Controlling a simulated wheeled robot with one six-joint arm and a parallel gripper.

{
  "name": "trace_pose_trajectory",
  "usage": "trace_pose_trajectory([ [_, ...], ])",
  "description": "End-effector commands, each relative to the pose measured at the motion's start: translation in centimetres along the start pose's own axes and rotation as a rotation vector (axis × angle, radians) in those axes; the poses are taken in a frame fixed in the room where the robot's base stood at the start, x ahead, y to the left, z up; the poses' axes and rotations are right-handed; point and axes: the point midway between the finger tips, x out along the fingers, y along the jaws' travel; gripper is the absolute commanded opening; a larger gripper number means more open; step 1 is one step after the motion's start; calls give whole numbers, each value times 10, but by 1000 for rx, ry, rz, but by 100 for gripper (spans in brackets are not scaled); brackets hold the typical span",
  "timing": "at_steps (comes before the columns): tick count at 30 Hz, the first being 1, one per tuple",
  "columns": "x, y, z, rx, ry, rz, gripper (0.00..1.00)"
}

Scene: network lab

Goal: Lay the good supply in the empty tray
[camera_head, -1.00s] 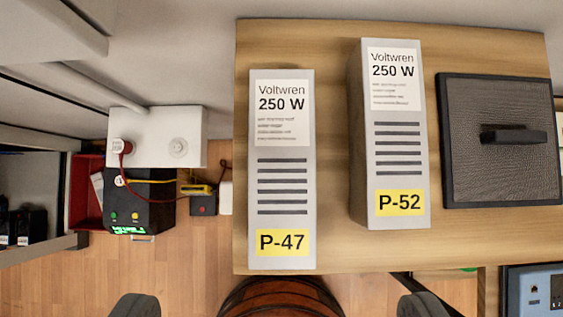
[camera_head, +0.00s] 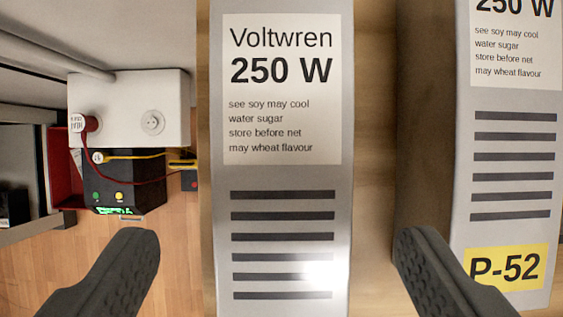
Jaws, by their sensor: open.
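The supply labelled P-47 a second ago, a grey Voltwren 250 W box (camera_head: 282,176), fills the middle of the view. Its yellow tag is now below the frame. A second supply, P-52 (camera_head: 508,238), is at the right, partly cut off. Both are on the wooden table (camera_head: 376,150). My gripper (camera_head: 278,245) is open and empty. Its fingers show on either side of the P-47 box, the right one over the gap between the two supplies. I cannot tell contact or height. Neither supply shows a visible sign of being good. No tray is certain in view.
At the left, a black device (camera_head: 122,180) with green lit text, too small to read, has red and yellow leads. A white box (camera_head: 130,105) is behind it. A red container (camera_head: 60,172) is beside it. The gap between the supplies is narrow.

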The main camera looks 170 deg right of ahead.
Motion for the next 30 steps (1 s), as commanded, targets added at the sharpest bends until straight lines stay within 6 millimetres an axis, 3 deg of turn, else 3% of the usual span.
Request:
trace_pose_trajectory([
  [13, 47, 2, -1, 0, -1, 0, 80],
  [21, 52, 2, -1, 0, -1, 0, 80],
  [30, 52, 2, -1, 0, -1, 0, 23],
])
